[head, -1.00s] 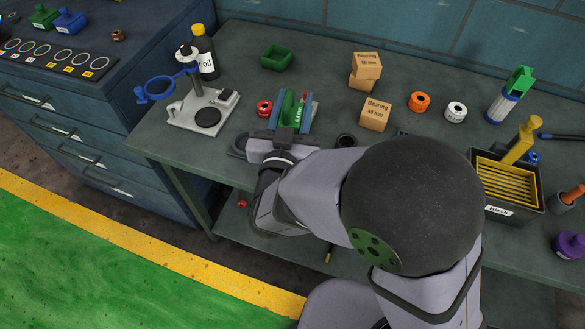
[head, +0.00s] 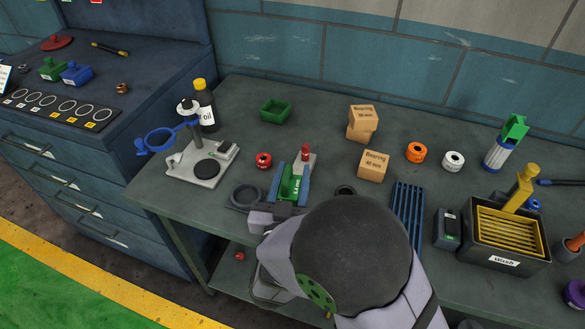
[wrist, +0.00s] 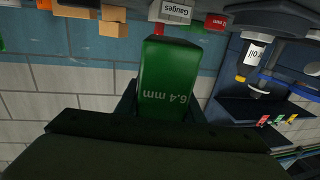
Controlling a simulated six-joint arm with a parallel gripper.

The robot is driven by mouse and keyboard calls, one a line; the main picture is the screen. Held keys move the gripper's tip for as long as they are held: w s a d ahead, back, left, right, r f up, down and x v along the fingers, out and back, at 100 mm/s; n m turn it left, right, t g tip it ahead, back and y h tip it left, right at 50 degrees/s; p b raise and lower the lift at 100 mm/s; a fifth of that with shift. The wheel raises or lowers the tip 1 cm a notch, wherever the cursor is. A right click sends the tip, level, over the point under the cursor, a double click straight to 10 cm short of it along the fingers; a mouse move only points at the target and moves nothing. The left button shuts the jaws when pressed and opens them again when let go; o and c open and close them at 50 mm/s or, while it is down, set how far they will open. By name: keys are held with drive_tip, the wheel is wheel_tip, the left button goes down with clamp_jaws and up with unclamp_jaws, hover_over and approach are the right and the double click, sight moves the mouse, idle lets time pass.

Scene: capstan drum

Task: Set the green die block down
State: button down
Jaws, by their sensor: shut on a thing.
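The green die block (wrist: 165,85) is marked "6.4 mm", which reads upside down in the wrist view. My gripper (wrist: 165,108) is shut on it, with a dark finger along each side. In the head view, the block (head: 291,184) shows as a green strip between two blue fingers of my gripper (head: 289,183), over the front part of the bench. The gap between the block and the bench top cannot be judged. My arm hides the bench just in front and to the right.
A small red-topped item (head: 305,152) stands just behind the block. A red ring (head: 263,160) and a dark ring (head: 245,196) lie to its left. Bench behind is partly clear.

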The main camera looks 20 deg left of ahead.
sight(293, 190)
drive_tip(key=shift+f, duration=0.25)
drive_tip(key=shift+f, duration=1.85)
drive_tip(key=shift+f, duration=0.25)
drive_tip(key=c, duration=1.2)
unclamp_jaws()
drive_tip(key=shift+f, duration=0.1)
drive_tip(key=s+b, duration=0.1)
drive_tip(key=s, duration=0.2)
drive_tip(key=s+b, duration=0.1)
drive_tip(key=s, duration=0.2)
drive_tip(key=shift+d, duration=0.2)
drive_tip(key=shift+o, duration=0.4)
drive_tip(key=shift+s+d, duration=0.2)
drive_tip(key=shift+s, duration=0.5)
